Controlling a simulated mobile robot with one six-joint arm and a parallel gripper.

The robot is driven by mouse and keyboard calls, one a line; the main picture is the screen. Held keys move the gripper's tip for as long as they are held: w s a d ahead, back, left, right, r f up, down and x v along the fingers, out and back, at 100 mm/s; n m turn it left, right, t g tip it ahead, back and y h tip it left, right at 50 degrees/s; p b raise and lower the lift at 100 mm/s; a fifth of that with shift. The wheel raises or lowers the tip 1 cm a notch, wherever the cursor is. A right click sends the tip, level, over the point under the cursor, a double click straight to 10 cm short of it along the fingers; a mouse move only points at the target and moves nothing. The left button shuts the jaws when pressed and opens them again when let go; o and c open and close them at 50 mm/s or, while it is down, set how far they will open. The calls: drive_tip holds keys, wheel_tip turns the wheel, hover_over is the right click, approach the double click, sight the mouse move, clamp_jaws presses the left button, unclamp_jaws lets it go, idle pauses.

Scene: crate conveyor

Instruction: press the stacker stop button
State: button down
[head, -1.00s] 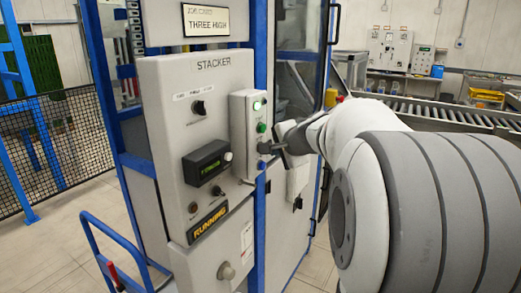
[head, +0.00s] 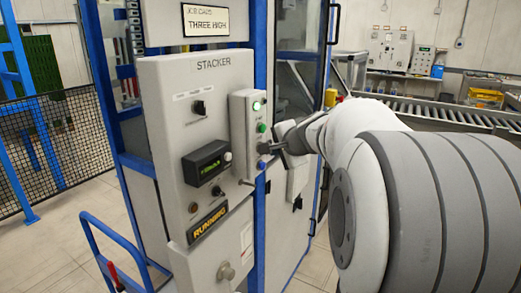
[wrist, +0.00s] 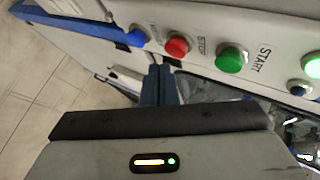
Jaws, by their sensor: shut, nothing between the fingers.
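The stacker panel (head: 160,110) carries a narrow grey button box (head: 239,135) on its right side. In the wrist view the red button (wrist: 177,47) has a STOP label beside it. The green START button (wrist: 231,58) is to its right and a blue button (wrist: 137,37) to its left. My gripper (wrist: 160,68) is shut and empty, its fingertips just below the red button in the wrist view. I cannot tell whether they touch it. In the head view my gripper (head: 268,148) covers the red button, between the green (head: 261,127) and blue (head: 261,164) buttons.
A lit lamp (head: 256,105) tops the button box. The panel also has a black selector knob (head: 199,107), a small display (head: 207,163) and a RUNNING sign (head: 208,221). A blue-framed glazed door (head: 300,95) stands behind my gripper, with a roller conveyor (head: 435,110) behind at right.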

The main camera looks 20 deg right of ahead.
drive_tip(key=shift+w, duration=0.1)
drive_tip(key=shift+w+a, duration=0.25)
drive_tip(key=shift+w+a, duration=0.25)
drive_tip(key=shift+w, duration=0.1)
idle(0.8)
drive_tip(key=shift+s, duration=0.1)
drive_tip(key=shift+s+d+b, duration=0.4)
drive_tip(key=shift+s+d, duration=0.1)
drive_tip(key=shift+s, duration=0.05)
drive_tip(key=shift+s+d+b, duration=0.65)
drive_tip(key=shift+s+d, duration=0.15)
drive_tip(key=shift+s, duration=0.2)
drive_tip(key=shift+s+d+b, duration=0.65)
drive_tip(key=shift+s+d, duration=0.1)
drive_tip(key=shift+s, duration=0.25)
